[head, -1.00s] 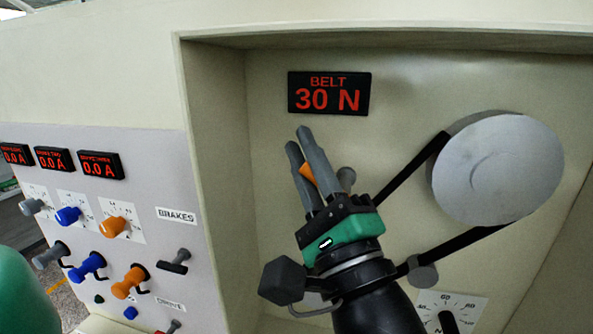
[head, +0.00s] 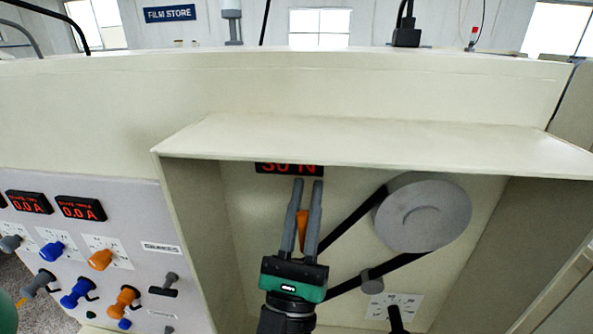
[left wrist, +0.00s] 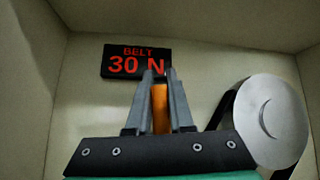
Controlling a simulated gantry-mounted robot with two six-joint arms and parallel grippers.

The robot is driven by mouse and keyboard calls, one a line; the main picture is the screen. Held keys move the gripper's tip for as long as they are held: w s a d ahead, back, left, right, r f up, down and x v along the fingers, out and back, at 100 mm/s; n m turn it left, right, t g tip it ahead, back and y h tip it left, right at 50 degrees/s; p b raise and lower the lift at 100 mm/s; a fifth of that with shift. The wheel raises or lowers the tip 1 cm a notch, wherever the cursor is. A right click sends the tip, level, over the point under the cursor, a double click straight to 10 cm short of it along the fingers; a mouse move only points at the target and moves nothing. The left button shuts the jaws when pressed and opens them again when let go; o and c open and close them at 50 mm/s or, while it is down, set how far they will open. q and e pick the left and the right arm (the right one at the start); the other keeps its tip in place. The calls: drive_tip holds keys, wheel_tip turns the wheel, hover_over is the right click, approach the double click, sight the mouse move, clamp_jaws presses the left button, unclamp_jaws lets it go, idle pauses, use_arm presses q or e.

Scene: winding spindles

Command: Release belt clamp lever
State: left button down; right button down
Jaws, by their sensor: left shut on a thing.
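The orange clamp lever (head: 303,230) stands roughly upright in the belt recess. My left gripper (head: 308,184) points up in front of it, its two grey fingers on either side of the lever and shut on it. In the left wrist view the lever (left wrist: 159,105) shows between the fingers, whose tips reach up over the display. The lever's lower end and pivot are hidden behind my gripper. The black belt (head: 352,222) runs to a grey pulley (head: 424,212). The red belt display (left wrist: 136,61) reads 30 N. My right gripper is not in view.
The recess has a top ledge (head: 370,140) and side walls. A small grey roller (head: 371,281) and a dial (head: 395,309) sit right of my gripper. On the left, a brake panel carries orange (head: 100,260) and blue (head: 51,252) knobs.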

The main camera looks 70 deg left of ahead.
use_arm(q)
drive_tip(key=shift+w+d+f+m+t+h+p, duration=0.15)
drive_tip(key=shift+m+t+h+p, duration=0.2)
drive_tip(key=shift+m+t+h, duration=0.25)
drive_tip(key=shift+w+a+r+m+t+h+p, duration=0.15)
drive_tip(key=shift+m+t+h+p, duration=0.3)
drive_tip(key=shift+m, duration=0.35)
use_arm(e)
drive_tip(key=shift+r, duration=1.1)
use_arm(q)
drive_tip(key=shift+d+f, duration=0.1)
drive_tip(key=c, duration=0.8)
unclamp_jaws()
drive_tip(key=shift+y, duration=0.25)
drive_tip(key=b+v, duration=0.6)
drive_tip(key=v, duration=0.5)
drive_tip(key=shift+s+d+f+b, duration=0.1)
drive_tip(key=shift+s+d+b, duration=0.15)
drive_tip(key=shift+b, duration=0.1)
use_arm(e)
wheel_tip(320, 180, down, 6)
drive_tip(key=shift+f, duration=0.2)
